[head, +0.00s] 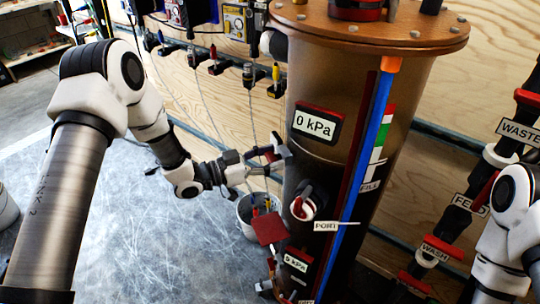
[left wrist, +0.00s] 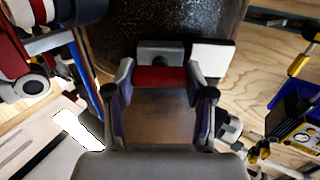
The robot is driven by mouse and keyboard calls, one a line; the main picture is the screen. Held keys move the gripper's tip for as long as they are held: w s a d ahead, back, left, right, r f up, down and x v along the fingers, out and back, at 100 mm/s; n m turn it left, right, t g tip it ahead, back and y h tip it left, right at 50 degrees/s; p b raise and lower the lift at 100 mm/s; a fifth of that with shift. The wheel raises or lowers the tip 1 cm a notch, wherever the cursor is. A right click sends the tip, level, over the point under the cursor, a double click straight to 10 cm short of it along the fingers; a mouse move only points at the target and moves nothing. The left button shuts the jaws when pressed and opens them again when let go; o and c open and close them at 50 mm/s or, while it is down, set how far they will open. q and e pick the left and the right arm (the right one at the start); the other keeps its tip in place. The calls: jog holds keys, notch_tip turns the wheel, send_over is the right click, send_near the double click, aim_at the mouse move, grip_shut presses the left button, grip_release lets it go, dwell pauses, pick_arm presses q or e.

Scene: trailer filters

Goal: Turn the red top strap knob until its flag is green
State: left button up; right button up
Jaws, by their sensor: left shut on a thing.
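The red top strap knob (left wrist: 160,78) sits between the fingers of my left gripper (left wrist: 162,90) in the left wrist view, against a grey block on the dark tank. My left gripper (head: 270,154) reaches the left side of the tank in the head view and is shut on the knob. A square plate beside the knob, likely its flag (left wrist: 212,57), looks white or pale grey, not green. In the head view the gripper largely hides the knob, and I cannot make out the flag there. My right gripper is not in view; only part of that arm shows at the right edge.
The tall tank (head: 335,165) carries a 0 kPa display (head: 317,123), a blue strip (head: 367,150) and a port (head: 304,203). A bucket (head: 257,213) stands left of it. Cables hang from wall fittings behind my left arm. Labelled pipes (head: 488,165) are at the right.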

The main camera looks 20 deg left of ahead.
pick_arm(q)
jog(key=shift+w+r+n, duration=0.1)
jog(key=shift+n, duration=0.5)
jog(key=o, duration=1.2)
jog(key=shift+c, duration=0.2)
jog(key=shift+a, duration=0.1)
jog(key=v, duration=1.2)
